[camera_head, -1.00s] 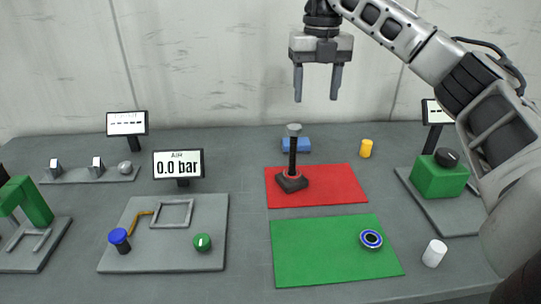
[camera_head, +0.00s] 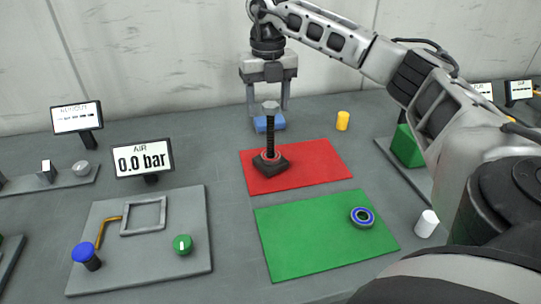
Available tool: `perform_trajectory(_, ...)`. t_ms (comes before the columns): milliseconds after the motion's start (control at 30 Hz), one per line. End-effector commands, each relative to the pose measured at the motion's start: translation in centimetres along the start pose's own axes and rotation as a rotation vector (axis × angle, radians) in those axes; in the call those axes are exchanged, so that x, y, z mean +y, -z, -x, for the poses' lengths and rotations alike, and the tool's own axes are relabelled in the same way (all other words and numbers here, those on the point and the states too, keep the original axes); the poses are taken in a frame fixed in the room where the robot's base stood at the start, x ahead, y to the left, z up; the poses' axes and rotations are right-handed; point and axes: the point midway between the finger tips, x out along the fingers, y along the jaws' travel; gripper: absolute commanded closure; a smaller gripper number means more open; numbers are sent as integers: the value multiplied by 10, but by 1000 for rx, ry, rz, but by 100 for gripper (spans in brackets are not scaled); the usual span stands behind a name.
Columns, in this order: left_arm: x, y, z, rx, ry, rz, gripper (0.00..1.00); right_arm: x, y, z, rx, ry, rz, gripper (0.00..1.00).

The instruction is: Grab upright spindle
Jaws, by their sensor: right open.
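The upright spindle (camera_head: 270,128) is a dark threaded rod with a grey head. It stands in a dark square base (camera_head: 271,163) with a reddish ring, on the red mat (camera_head: 312,164). My right gripper (camera_head: 268,113) is open, fingers pointing down, one finger on each side of the spindle's head in the picture. Whether the fingers are level with the spindle in depth or behind it, I cannot tell; no contact shows. My left gripper is not in view.
A blue block (camera_head: 264,124) lies behind the spindle, near the fingers. A yellow cylinder (camera_head: 343,121) stands to the right. A green mat (camera_head: 308,240) in front holds a blue-ringed bearing (camera_head: 362,217). A white cylinder (camera_head: 427,223) and an AIR display (camera_head: 143,158) stand nearby.

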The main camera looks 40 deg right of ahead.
Motion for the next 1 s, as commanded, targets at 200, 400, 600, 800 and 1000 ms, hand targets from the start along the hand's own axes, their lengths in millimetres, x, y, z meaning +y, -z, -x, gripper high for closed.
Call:
perform_trajectory(200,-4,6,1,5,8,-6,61,-5,6,-32,6,4,0,42)
perform_trajectory(400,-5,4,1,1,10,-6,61,-4,5,-48,2,1,0,42)
perform_trajectory(600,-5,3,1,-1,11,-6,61,-4,5,-48,1,1,0,42)
perform_trajectory(800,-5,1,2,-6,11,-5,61,-4,5,-48,1,1,0,98)
perform_trajectory(1000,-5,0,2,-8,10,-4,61,-4,5,-48,1,1,0,100)
